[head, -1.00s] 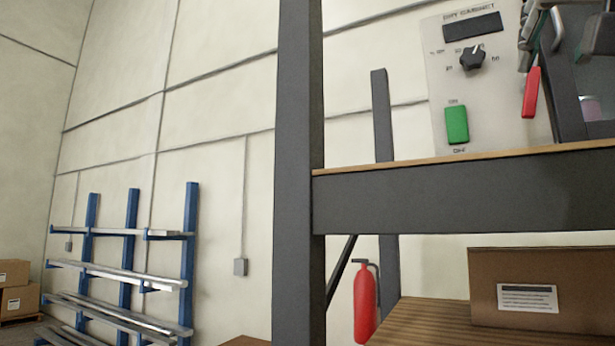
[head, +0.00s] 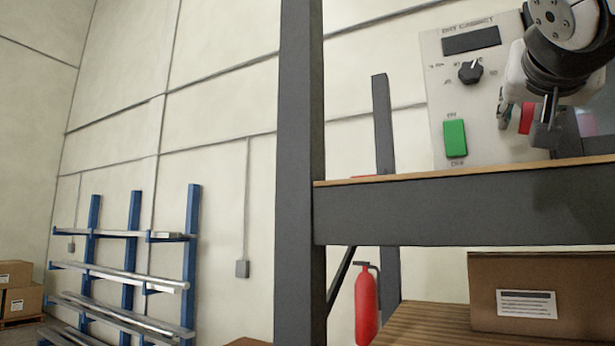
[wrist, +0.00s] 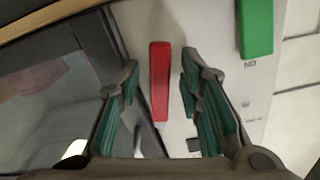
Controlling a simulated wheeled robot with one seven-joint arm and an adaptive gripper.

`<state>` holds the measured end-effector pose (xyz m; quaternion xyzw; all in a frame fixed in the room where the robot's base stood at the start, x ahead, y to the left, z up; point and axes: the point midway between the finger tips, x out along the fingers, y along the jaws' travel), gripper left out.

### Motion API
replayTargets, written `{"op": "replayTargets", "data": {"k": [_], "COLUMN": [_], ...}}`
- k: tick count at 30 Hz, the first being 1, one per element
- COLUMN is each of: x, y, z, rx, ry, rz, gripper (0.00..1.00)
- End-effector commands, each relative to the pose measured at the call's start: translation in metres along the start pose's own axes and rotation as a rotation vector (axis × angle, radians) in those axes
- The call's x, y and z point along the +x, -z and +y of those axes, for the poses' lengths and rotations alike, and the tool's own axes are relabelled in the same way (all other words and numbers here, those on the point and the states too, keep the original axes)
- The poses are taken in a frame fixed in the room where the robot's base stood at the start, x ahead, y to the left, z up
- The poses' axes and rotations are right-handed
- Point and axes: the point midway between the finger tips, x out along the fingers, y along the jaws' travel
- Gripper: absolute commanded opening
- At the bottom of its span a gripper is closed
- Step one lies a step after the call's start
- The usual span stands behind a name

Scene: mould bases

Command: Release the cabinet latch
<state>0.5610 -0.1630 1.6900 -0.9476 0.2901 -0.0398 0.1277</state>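The dry cabinet (head: 490,135) stands on the upper shelf at the right of the head view, with a pale front panel. Its red latch handle (head: 527,118) is partly hidden by my gripper (head: 524,122). In the wrist view the red latch handle (wrist: 160,95) is a straight bar between the two fingers of my gripper (wrist: 160,64). The fingers are open, with a visible gap on each side of the handle. The dark-framed cabinet door (wrist: 55,95) with its window is at the left of the wrist view.
A green switch (head: 455,138), a black knob (head: 470,72) and a dark display (head: 471,39) are on the panel. The shelf edge (head: 460,210) runs below the cabinet. A dark upright post (head: 302,170) stands left of it. A cardboard box (head: 540,290) sits on the lower shelf.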

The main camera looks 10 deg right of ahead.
Motion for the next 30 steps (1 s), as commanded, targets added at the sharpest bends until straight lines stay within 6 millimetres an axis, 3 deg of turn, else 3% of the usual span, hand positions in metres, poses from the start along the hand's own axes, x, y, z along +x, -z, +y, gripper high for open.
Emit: {"op": "replayTargets", "data": {"k": [3, 8, 16, 30], "x": [-0.0001, -0.0002, 0.0000, -0.0002], "y": [-0.0001, -0.0001, -0.0007, 0.0004], "z": [0.0001, 0.0001, 0.0010, 0.0092], "rx": [0.000, 0.000, -0.027, -0.286], "ry": [0.000, 0.000, 0.000, -0.001], "rz": [0.000, 0.000, 0.000, -0.003], "gripper": [0.33, 0.00, 0.00, 0.00]}}
